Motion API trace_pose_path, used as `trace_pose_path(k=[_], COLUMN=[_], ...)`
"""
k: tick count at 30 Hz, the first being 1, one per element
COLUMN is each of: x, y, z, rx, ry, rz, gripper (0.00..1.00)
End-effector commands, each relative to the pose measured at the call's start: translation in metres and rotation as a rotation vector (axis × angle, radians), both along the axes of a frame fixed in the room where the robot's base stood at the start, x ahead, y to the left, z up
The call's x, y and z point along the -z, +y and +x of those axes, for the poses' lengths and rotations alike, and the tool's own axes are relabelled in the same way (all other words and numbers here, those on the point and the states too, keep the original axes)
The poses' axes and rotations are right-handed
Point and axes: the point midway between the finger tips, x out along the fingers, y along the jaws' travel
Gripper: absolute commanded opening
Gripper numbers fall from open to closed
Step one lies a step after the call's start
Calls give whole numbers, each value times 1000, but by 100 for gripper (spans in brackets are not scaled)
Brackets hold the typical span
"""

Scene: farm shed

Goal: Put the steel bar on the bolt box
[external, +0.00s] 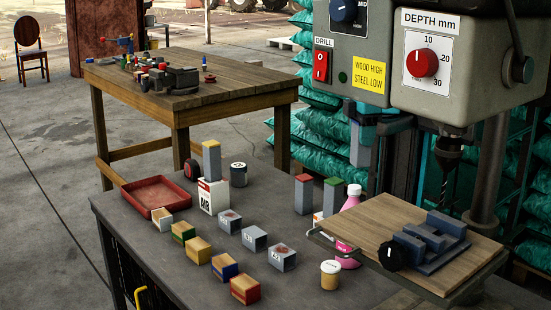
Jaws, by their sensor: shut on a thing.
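My gripper (364,124) is behind and left of the drill press head, partly hidden by it. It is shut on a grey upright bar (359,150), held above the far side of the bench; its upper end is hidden. Three small grey boxes with labels (229,221), (255,239), (282,258) sit mid-bench. I cannot read which is the bolt box.
A red tray (155,195) lies at the left. Several wooden blocks with coloured ends (197,250) form a front row. A pink bottle (353,197), a lidded jar (330,275) and a dark tin (238,174) stand nearby. The drill press table (375,215) with its vise (430,243) fills the right.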

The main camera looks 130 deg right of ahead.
Motion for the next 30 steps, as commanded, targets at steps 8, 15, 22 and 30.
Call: trace_pose_path(k=[8,15,22,30], x=[-10,0,61,128], y=[101,122,121,121], z=[-57,-74,-75,-74], rx=[-307,-378,-378,-377], ry=[-1,2,5,2], rz=[1,-1,-4,-2], gripper=[11,11,11,11])
